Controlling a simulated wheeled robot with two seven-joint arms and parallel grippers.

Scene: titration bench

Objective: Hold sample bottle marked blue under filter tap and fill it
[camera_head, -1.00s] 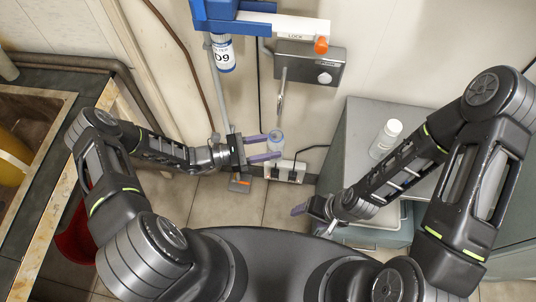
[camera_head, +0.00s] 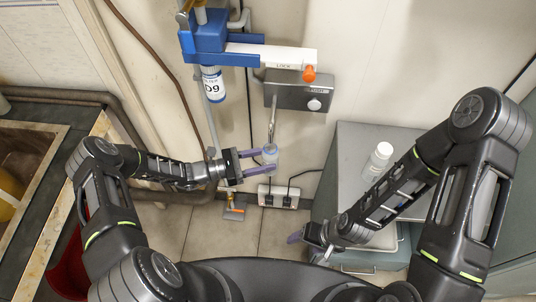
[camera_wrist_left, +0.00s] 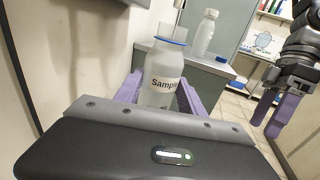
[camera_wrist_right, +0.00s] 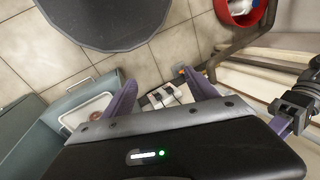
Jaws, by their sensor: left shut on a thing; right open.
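My left gripper (camera_head: 268,162) is shut around the clear sample bottle (camera_head: 270,152). In the left wrist view the bottle (camera_wrist_left: 160,88) is upright between the purple fingers, with a blue ring at its neck and a label reading "Sampl…". Its mouth is open. The filter tap (camera_head: 271,122) is a thin metal spout hanging from a grey wall box (camera_head: 298,92) with a round knob. The spout's lower end is at the bottle's mouth; whether it is inside or just above is unclear. No water shows. My right gripper (camera_head: 296,238) is open and empty, low at the right.
A white bottle (camera_head: 378,160) stands on a grey cabinet (camera_head: 350,150) at right; a blue cap (camera_wrist_left: 223,59) lies there. A blue clamp (camera_head: 215,45) with a white lock bar and D9 cartridge (camera_head: 213,86) is above left. A socket (camera_head: 278,196) sits below the bottle. A sink is at left.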

